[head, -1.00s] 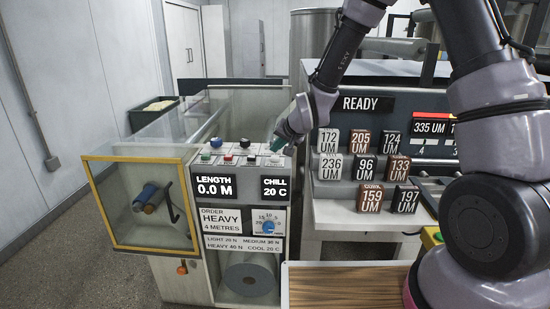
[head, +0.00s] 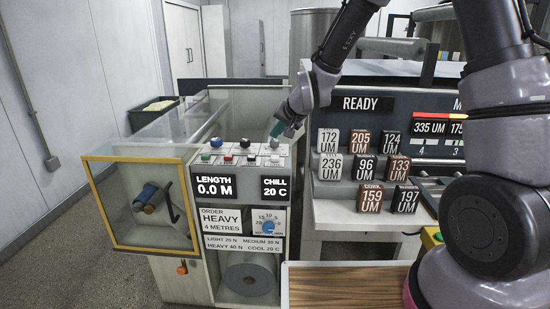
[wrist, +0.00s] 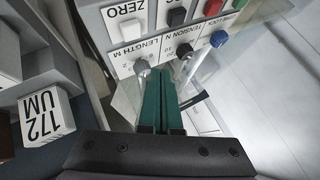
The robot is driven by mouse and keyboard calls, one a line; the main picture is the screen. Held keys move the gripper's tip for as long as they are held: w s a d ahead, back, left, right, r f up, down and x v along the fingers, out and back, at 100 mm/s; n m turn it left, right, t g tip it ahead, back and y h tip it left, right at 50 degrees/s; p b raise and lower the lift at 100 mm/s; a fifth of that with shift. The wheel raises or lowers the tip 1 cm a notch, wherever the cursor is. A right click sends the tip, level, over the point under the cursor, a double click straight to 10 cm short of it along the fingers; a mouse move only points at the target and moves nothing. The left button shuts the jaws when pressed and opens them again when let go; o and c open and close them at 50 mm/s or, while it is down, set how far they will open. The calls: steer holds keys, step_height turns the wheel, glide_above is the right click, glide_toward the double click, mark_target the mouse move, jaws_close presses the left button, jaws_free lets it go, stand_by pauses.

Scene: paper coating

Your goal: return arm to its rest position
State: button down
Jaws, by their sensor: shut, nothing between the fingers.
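My gripper (head: 277,129) is just above the back right part of the button panel (head: 226,161) in the head view, with its teal fingers pointing down. In the wrist view the two fingers (wrist: 162,80) lie side by side, shut, with nothing between them. The fingertips overlap the labelled panel there, near the grey knob (wrist: 141,68) by the LENGTH M label. In the head view they appear clear of the panel, though the exact gap is hard to judge. My arm reaches in from the upper right.
Number blocks such as the 172 UM block (head: 328,140) stand on a rack right of the panel, close to my wrist. A glass-sided box with a yellow frame (head: 139,160) is at left. Displays read LENGTH 0.0 M, CHILL 20 C and READY. A wooden board (head: 345,288) lies in front.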

steer(key=s+d+r+h, duration=0.1)
steer(key=s+d+r, duration=0.3)
steer(key=d+r, duration=0.35)
steer(key=s+d+r+h, duration=0.1)
steer(key=s+d+r, duration=0.2)
steer(key=d+r, duration=0.45)
steer(key=s+d+r+m, duration=0.1)
steer(key=s+d+r, duration=0.2)
steer(key=s, duration=0.6)
steer(key=s+d+r+m+h, duration=0.1)
steer(key=s+d+r, duration=0.2)
steer(key=s+d, duration=0.5)
steer(key=shift+s+d+r+g, duration=0.25)
steer(key=shift+s+d+g, duration=0.05)
steer(key=shift+s, duration=0.65)
